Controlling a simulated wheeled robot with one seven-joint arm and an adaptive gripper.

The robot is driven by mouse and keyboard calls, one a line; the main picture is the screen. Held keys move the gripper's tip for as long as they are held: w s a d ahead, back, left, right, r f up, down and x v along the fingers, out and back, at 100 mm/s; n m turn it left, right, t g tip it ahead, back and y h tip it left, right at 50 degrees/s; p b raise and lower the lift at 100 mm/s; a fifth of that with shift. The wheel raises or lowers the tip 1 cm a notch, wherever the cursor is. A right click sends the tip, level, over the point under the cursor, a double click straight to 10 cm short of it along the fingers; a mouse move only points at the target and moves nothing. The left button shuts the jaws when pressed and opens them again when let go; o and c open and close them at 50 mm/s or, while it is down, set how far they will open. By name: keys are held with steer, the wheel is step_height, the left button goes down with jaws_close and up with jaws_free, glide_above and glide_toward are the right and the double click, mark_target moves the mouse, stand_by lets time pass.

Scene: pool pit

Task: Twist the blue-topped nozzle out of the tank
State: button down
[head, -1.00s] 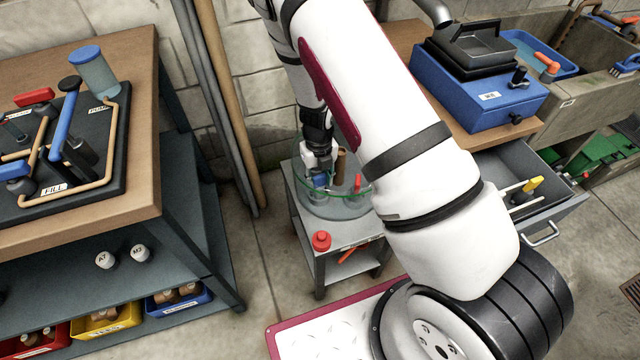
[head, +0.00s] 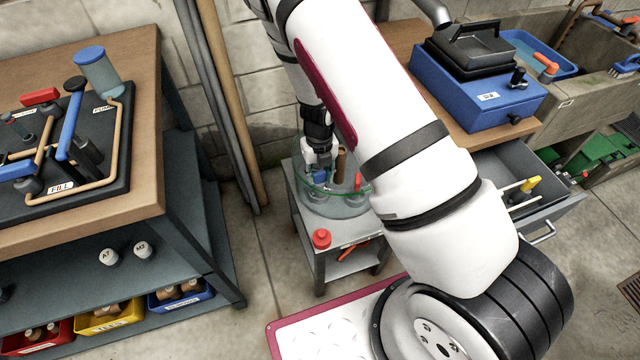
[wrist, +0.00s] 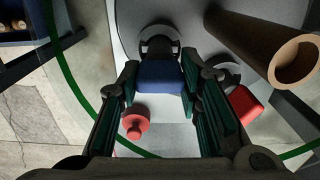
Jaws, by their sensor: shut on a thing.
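The blue-topped nozzle (wrist: 160,77) has its blue block between the fingers of my gripper (wrist: 159,80) in the wrist view. The fingers are shut on its two sides. A dark round fitting shows just beyond the blue block; whether the nozzle is still seated there I cannot tell. In the head view my gripper (head: 319,172) points down into the round clear tank (head: 338,207) with a green rim, and the nozzle is mostly hidden by it. A red-topped nozzle (wrist: 243,103) stands to the right inside the tank.
A brown tube (wrist: 296,60) rises close to the right of my gripper. A red knob (head: 321,238) sits on the grey stand (head: 318,263) outside the tank. A workbench (head: 150,130) stands left, an open drawer (head: 505,165) right.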

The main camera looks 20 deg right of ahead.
steer(key=shift+r+p, duration=1.45)
steer(key=shift+r, duration=0.55)
steer(key=shift+r+p, duration=1.85)
steer(key=shift+r, duration=1.05)
step_height(320, 180, up, 7)
steer(key=p, duration=0.3)
steer(key=shift+p, duration=0.4)
steer(key=shift+r, duration=0.15)
